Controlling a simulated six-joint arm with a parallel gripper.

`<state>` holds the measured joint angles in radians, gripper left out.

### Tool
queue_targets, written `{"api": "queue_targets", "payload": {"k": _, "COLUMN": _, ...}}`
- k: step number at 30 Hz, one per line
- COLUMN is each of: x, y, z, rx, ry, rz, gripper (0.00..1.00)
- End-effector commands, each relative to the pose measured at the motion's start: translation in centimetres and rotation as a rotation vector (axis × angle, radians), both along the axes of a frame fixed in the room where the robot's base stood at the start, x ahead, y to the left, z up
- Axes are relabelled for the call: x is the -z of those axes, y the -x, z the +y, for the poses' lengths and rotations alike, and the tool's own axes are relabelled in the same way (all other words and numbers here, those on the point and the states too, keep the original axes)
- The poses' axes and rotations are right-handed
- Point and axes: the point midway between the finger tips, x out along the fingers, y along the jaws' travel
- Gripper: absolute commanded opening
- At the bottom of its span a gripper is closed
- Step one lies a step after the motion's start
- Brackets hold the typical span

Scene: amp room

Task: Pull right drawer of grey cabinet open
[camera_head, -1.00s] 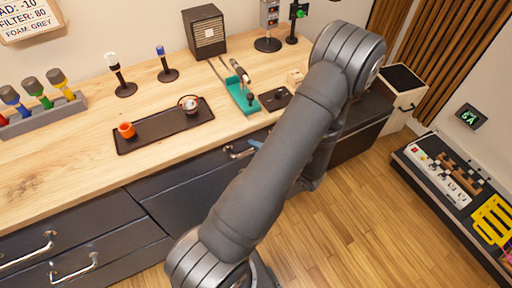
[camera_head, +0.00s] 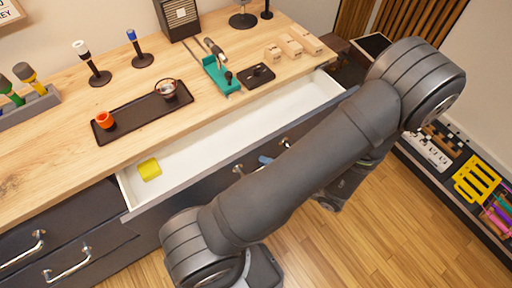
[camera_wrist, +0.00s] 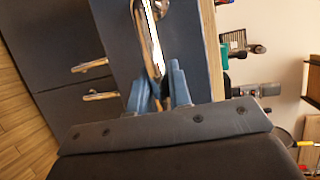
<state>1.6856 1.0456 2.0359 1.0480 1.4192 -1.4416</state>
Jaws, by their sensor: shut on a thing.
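The right drawer (camera_head: 235,130) of the grey cabinet (camera_head: 75,222) stands pulled out. Its pale interior shows below the wooden worktop, with a yellow flat item (camera_head: 149,169) at its left end. The drawer's metal handle (camera_wrist: 153,40) runs between the blue fingers of my gripper (camera_wrist: 158,88) in the wrist view. My gripper is shut on this handle. In the head view my arm covers most of the gripper, and only a bit of blue finger (camera_head: 265,160) shows by the handle (camera_head: 286,143).
A dark tray (camera_head: 128,123) with an orange cup (camera_head: 105,120) and a small pot (camera_head: 167,89) lies on the worktop (camera_head: 60,160). A teal stand (camera_head: 220,76) and wooden blocks (camera_head: 290,45) are further right. A low shelf (camera_head: 450,170) stands at right. Wooden floor is clear in front.

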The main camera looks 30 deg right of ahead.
Motion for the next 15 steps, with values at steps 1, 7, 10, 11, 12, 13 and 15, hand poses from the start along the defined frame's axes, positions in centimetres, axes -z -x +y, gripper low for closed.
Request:
{"api": "queue_targets", "payload": {"k": 1, "x": 0.0, "y": 1.1, "z": -0.1, "rx": 0.006, "ry": 0.000, "rz": -0.001, "gripper": 0.00}}
{"api": "queue_targets", "payload": {"k": 7, "x": 0.0, "y": 4.0, "z": -0.1, "rx": 0.003, "ry": 0.001, "rz": 0.000, "gripper": 0.00}}
{"api": "queue_targets", "payload": {"k": 10, "x": 0.0, "y": 4.9, "z": -0.1, "rx": 0.002, "ry": 0.001, "rz": 0.000, "gripper": 0.00}}
{"api": "queue_targets", "payload": {"k": 11, "x": 0.0, "y": 5.2, "z": -0.1, "rx": 0.002, "ry": 0.001, "rz": 0.000, "gripper": 0.00}}
{"api": "queue_targets", "payload": {"k": 12, "x": 0.0, "y": 5.4, "z": -0.1, "rx": 0.002, "ry": 0.001, "rz": 0.000, "gripper": 0.00}}
{"api": "queue_targets", "payload": {"k": 13, "x": 0.0, "y": 5.5, "z": -0.1, "rx": 0.001, "ry": 0.001, "rz": 0.000, "gripper": 0.00}}
{"api": "queue_targets", "payload": {"k": 15, "x": 0.0, "y": 5.7, "z": -0.1, "rx": 0.000, "ry": 0.002, "rz": -0.001, "gripper": 0.00}}
